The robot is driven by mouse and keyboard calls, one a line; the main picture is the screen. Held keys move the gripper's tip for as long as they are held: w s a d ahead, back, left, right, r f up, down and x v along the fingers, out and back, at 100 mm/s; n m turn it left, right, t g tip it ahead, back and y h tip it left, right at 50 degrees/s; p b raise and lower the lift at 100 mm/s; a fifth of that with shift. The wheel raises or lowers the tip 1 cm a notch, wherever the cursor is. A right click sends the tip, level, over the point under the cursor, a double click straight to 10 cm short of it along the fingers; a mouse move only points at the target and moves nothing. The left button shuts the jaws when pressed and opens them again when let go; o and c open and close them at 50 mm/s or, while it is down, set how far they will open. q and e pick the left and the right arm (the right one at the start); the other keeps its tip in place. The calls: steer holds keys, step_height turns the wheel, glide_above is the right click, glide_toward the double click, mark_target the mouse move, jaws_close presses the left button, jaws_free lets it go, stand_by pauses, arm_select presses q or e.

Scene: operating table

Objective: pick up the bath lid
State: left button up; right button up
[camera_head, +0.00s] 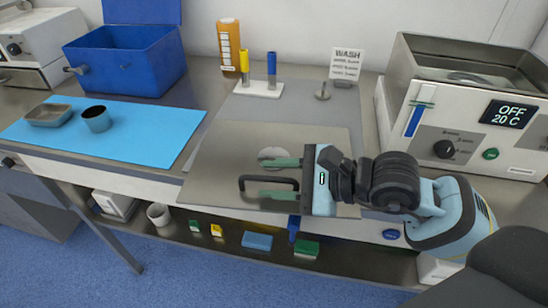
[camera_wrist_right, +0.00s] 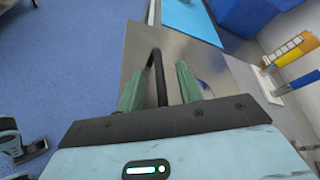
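The bath lid (camera_head: 216,176) is a flat steel plate with a black bar handle (camera_head: 243,183), lying at the front of the bench. In the right wrist view the handle (camera_wrist_right: 155,65) stands between my two green fingers. My right gripper (camera_head: 272,179) comes in from the right, level over the plate, with its fingers open on either side of the handle. A gap shows between the fingers and the bar. The handle's near end is hidden by the gripper's palm in the wrist view. My left gripper does not show in the head view.
The water bath (camera_head: 466,115) stands open at the right, its display reading OFF 20 C. Yellow and blue tubes (camera_head: 259,88), an orange bottle (camera_head: 229,45) and a WASH sign (camera_head: 346,64) stand behind. A blue mat (camera_head: 150,128) with a tray and cup lies left.

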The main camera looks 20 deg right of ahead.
steer(key=shift+x, duration=0.95)
jaws_close()
steer(key=shift+r, duration=0.1)
